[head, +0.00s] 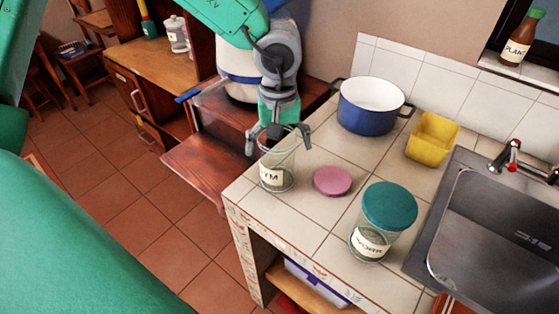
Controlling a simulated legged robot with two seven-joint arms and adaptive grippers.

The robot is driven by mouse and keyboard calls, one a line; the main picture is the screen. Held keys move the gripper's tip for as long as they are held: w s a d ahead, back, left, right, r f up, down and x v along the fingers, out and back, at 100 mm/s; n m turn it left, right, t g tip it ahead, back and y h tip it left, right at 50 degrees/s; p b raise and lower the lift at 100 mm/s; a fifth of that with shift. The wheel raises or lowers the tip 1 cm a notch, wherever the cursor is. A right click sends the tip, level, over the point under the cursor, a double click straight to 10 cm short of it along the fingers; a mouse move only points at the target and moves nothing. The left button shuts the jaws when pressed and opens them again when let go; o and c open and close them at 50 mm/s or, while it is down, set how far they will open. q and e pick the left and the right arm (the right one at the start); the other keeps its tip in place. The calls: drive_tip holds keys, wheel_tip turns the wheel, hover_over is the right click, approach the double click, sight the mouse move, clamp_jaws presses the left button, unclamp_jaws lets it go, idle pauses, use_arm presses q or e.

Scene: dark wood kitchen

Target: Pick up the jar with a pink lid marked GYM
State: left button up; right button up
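The clear glass jar with a label reading "YM" in view, likely GYM (278,178), stands upright near the left corner of the tiled counter. No lid is on it. A pink round lid (332,181) lies flat on the counter just right of the jar. My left gripper (278,148) points down over the jar's mouth. My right gripper is not in view.
A glass jar with a teal lid (384,228) stands near the counter's front edge. A blue pot (368,112) and a yellow container (432,139) stand behind. A metal sink (490,225) with a tap is at right. Wooden shelves (160,65) are left.

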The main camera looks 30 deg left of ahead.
use_arm(q)
drive_tip(key=shift+a, duration=0.15)
drive_tip(key=c, duration=1.3)
drive_tip(key=shift+a, duration=0.2)
drive_tip(key=shift+c, duration=0.9)
